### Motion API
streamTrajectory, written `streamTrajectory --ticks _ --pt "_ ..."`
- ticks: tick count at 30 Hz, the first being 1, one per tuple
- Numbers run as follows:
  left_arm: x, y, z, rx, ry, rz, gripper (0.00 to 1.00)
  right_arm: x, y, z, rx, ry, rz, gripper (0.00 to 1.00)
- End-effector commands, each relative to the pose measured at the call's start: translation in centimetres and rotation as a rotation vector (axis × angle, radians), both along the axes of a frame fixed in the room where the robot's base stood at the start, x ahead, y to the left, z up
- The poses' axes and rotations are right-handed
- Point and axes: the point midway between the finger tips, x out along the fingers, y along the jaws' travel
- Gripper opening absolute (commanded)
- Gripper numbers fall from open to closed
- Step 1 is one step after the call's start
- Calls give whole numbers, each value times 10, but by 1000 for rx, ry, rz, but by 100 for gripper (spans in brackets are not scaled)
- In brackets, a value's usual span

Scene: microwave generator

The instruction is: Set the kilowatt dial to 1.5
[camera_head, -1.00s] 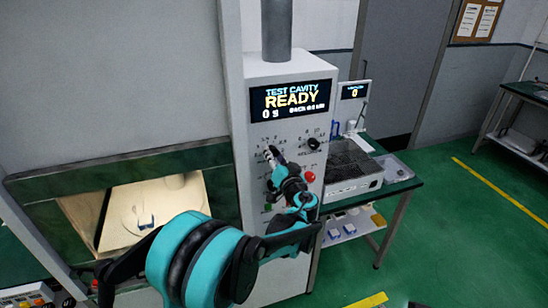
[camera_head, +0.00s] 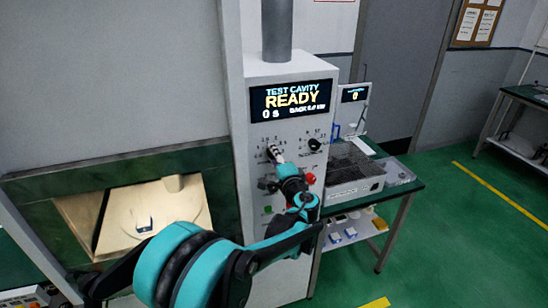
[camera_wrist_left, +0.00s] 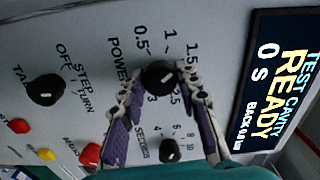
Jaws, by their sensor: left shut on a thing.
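The kilowatt dial (camera_wrist_left: 160,75), a round black knob marked POWER, is on the grey front panel (camera_wrist_left: 95,20). Numbers including 0.5, 1 and 1.5 are around it. A short pale mark on its face slants toward the upper right in the left wrist view, on the side of the 1 and 1.5. My left gripper (camera_wrist_left: 159,84) is shut on the dial, with one fingertip on each side. In the head view the left gripper (camera_head: 275,153) is at the panel below the READY display, and its fingers partly hide the dial. My right gripper is not in view.
Another black knob (camera_wrist_left: 45,87) is marked STEP TURN, and a smaller knob (camera_wrist_left: 170,150) is close by the right finger. Red and yellow buttons are near the panel's lower left in the wrist view. The open test cavity (camera_head: 150,215) is left of the panel.

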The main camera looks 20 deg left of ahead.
Motion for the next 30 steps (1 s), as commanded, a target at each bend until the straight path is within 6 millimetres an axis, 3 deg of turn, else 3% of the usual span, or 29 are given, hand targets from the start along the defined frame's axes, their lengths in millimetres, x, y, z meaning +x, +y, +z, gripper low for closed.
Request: streamTrajectory --ticks 12,30 --pt "0 0 -1 181 123 -1 3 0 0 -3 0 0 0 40" --pt "0 0 -1 217 147 -1 3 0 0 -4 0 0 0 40"
